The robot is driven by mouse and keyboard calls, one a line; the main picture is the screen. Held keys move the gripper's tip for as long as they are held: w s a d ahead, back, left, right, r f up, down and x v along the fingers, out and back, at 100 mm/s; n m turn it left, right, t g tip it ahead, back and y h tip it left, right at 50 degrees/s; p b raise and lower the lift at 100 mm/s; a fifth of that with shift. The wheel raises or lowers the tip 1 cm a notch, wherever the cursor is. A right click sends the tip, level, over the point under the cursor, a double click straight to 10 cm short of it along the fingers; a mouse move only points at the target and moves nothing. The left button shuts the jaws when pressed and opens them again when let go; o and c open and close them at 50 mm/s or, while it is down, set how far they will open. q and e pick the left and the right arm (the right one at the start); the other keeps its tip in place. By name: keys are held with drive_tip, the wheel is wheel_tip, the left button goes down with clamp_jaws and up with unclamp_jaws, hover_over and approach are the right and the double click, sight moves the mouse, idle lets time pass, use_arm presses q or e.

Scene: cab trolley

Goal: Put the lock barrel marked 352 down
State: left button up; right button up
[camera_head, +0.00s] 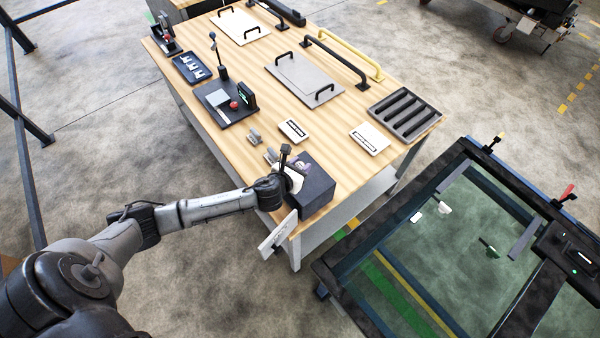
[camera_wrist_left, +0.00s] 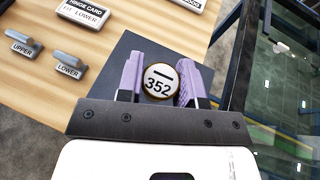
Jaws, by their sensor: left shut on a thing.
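The lock barrel marked 352 (camera_wrist_left: 160,80) is a round white-faced piece with a dark slot and a dark rim. In the left wrist view it sits between the two purple fingers of my left gripper (camera_wrist_left: 160,76), which is shut on it. Its face points toward the wrist camera. Behind it is the dark top of a box (camera_wrist_left: 130,48), which is also in the head view (camera_head: 318,186) at the near corner of the workbench. My left gripper (camera_head: 302,164) is over this box in the head view. The barrel is hidden there, and I cannot tell whether it touches the box. My right gripper is not in view.
Two grey hinge pieces marked UPPER (camera_wrist_left: 24,44) and LOWER (camera_wrist_left: 70,64) lie left of the box, near a hinge card (camera_wrist_left: 84,14). A slotted dark tray (camera_head: 404,114) lies at the bench's right end. A glazed door frame (camera_head: 395,215) stands right of the bench.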

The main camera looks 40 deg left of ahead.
use_arm(q)
drive_tip(key=shift+f+b, duration=0.35)
drive_tip(key=shift+f, duration=1.65)
drive_tip(key=shift+f, duration=0.2)
drive_tip(key=o, duration=1)
drive_tip(key=shift+c, duration=0.2)
drive_tip(key=shift+r, duration=0.25)
drive_tip(key=v, duration=1.2)
drive_tip(key=shift+p, duration=0.35)
